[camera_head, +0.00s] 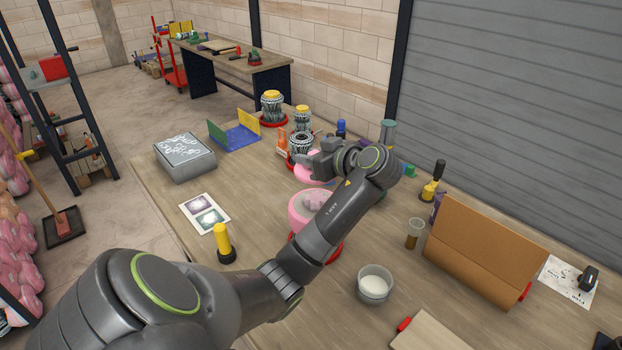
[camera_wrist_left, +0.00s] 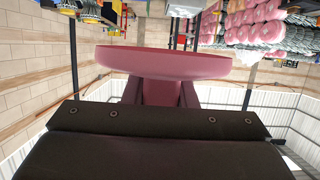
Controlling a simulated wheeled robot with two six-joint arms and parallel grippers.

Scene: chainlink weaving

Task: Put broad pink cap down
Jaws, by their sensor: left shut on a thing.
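The broad pink cap (camera_head: 310,175) is in my left gripper (camera_head: 318,160), over the middle of the table. In the left wrist view the cap (camera_wrist_left: 165,62) shows as a wide pink disc with a narrower stem, and the dark fingers (camera_wrist_left: 160,94) are shut on that stem. A pink bowl-like container (camera_head: 300,207) with paler pink pieces inside stands on a red base nearer to me, partly hidden by my left forearm. My right gripper is not in view.
A spool-like wire holder (camera_head: 301,143) stands close behind the gripper, with another wire holder (camera_head: 271,106) beyond. A grey box (camera_head: 185,160), a yellow-handled tool (camera_head: 223,243), a white-filled cup (camera_head: 375,284) and a brown folded board (camera_head: 485,250) surround the area. Bare wood shows at left.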

